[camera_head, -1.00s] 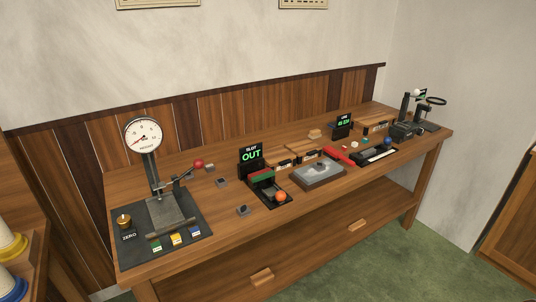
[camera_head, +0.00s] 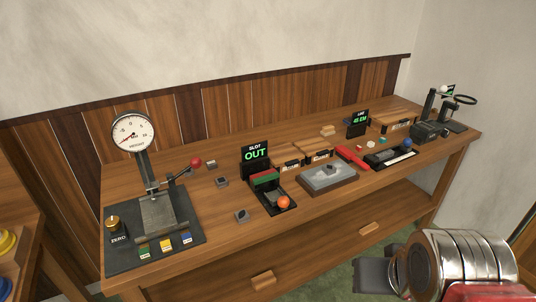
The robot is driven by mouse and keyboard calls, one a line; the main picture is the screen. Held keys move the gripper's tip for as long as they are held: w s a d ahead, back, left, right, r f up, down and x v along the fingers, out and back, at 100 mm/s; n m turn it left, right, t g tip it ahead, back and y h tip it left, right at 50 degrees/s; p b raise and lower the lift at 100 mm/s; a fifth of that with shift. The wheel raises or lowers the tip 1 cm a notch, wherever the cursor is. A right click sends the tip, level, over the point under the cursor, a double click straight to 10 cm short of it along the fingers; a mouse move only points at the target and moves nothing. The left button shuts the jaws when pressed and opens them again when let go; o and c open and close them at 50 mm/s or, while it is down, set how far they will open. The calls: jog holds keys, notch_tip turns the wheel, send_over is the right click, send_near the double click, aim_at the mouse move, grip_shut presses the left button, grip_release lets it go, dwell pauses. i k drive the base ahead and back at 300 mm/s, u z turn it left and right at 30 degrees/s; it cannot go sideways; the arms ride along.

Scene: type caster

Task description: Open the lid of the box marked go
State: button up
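Small wooden boxes with white labels stand along the back of the workbench: one (camera_head: 289,163) right of the OUT display, one beside it (camera_head: 319,153), and one farther right (camera_head: 400,125) by the other display. Their labels are too small to read, so I cannot tell which is marked go. Their lids look shut. My gripper (camera_head: 376,274) is at the lower right, a dark grey end on my silver and red arm, in front of the bench and well apart from the boxes. Its fingers cannot be made out.
A dial gauge on a stand (camera_head: 133,133) is at the left. A slot device (camera_head: 268,190) with an orange ball, a grey tray (camera_head: 328,179), a red bar (camera_head: 352,156) and a black tray (camera_head: 390,158) line the front. A ring stand (camera_head: 440,115) is far right.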

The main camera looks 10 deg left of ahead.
aim_at(286, 154)
jog(key=u, duration=0.4)
jog(key=i, duration=0.6)
jog(key=u, duration=0.65)
jog(key=i, duration=0.7)
jog(key=u, duration=0.25)
